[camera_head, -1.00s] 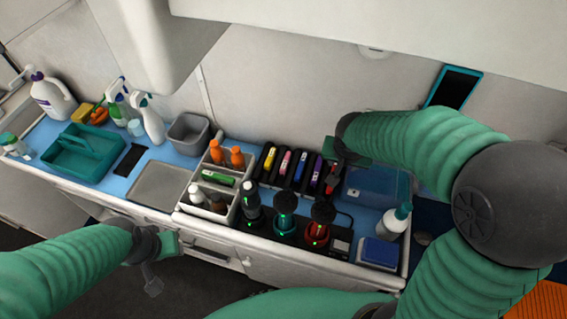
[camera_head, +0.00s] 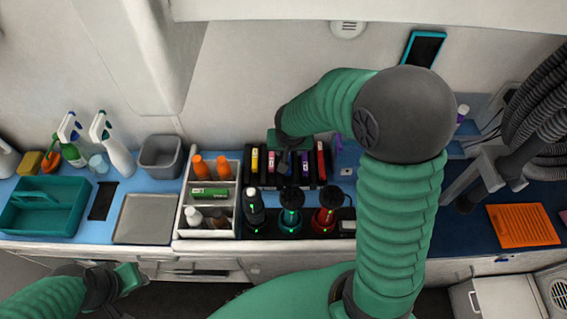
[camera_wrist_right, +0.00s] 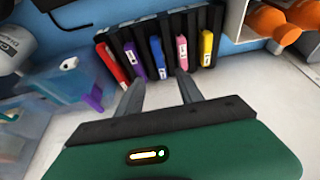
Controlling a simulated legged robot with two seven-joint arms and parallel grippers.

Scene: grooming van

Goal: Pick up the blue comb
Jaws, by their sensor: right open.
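The blue comb (camera_wrist_right: 156,56) stands in a dark rack (camera_wrist_right: 218,22), between a purple one and a pink one, in the right wrist view. My right gripper (camera_wrist_right: 158,80) is open and empty, its two fingers pointing at the rack on either side of the blue comb's line. In the head view my right gripper (camera_head: 288,150) hangs over the middle of the rack and hides most of the blue comb. My left gripper (camera_head: 128,280) is low at the left, in front of the counter; its jaws do not show clearly.
Yellow (camera_head: 255,160), pink (camera_head: 271,161) and red (camera_head: 320,160) pieces share the rack. Three clippers (camera_head: 291,208) stand just in front. A white bottle organizer (camera_head: 183,212) is to the left. A blurred translucent blue container (camera_wrist_right: 55,82) is beside the rack in the wrist view.

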